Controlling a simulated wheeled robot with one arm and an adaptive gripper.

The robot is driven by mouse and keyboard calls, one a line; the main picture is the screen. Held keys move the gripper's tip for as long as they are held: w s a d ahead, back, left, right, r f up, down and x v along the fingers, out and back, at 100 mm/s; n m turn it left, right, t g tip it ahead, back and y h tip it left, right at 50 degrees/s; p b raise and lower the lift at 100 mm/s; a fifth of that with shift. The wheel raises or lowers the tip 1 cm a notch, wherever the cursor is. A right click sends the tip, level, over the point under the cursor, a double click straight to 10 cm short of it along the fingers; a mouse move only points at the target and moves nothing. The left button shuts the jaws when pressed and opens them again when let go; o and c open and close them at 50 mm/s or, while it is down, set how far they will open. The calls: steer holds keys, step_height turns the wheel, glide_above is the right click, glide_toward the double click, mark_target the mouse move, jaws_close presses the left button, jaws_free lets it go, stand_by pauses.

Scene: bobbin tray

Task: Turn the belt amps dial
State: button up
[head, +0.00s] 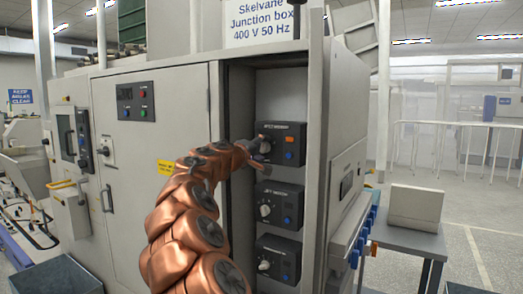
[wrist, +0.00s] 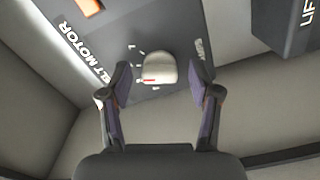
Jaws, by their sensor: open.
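A pale rounded dial (wrist: 158,70) with a red mark sits on a dark panel (wrist: 118,40) lettered "ELT MOTOR", its first letter out of view. My gripper (wrist: 160,74) is open, with one finger to each side of the dial. A gap shows between each finger and the dial; I cannot tell how far the tips are from the panel. In the head view my gripper (head: 258,148) is at the top dark box (head: 283,131) in the open cabinet and hides its dial.
Two more dark boxes with dials, a middle one (head: 281,193) and a lower one (head: 290,247), sit below. The cabinet's side walls (head: 315,190) close in on the boxes. A box lettered "LIF" (wrist: 285,25) is near at the wrist view's upper right.

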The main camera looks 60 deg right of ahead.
steer(key=a, duration=1.2)
steer(key=shift+s, duration=0.3)
stand_by(0.3)
steer(key=s+a+f+y+p, duration=0.1)
steer(key=s+a+f+y, duration=0.3)
steer(key=a+f, duration=0.35)
steer(key=s+a+f+m+y+p, duration=0.1)
steer(key=s+a+f+y, duration=0.35)
steer(key=a+f, duration=0.3)
steer(key=s+a+f+y+p, duration=0.1)
steer(key=s+a+f+y, duration=0.2)
steer(key=s+a+f, duration=0.35)
steer(key=s+a+f+n+g+y, duration=0.1)
steer(key=s+a+f, duration=0.4)
steer(key=a, duration=0.6)
steer(key=s+a+f+n+g+y+p, duration=0.1)
steer(key=s+a+f+n+y, duration=0.2)
steer(key=a, duration=0.9)
step_height(320, 180, down, 3)
steer(key=s+y, duration=0.2)
steer(key=shift+s+a+n, duration=0.3)
steer(key=shift+s, duration=0.05)
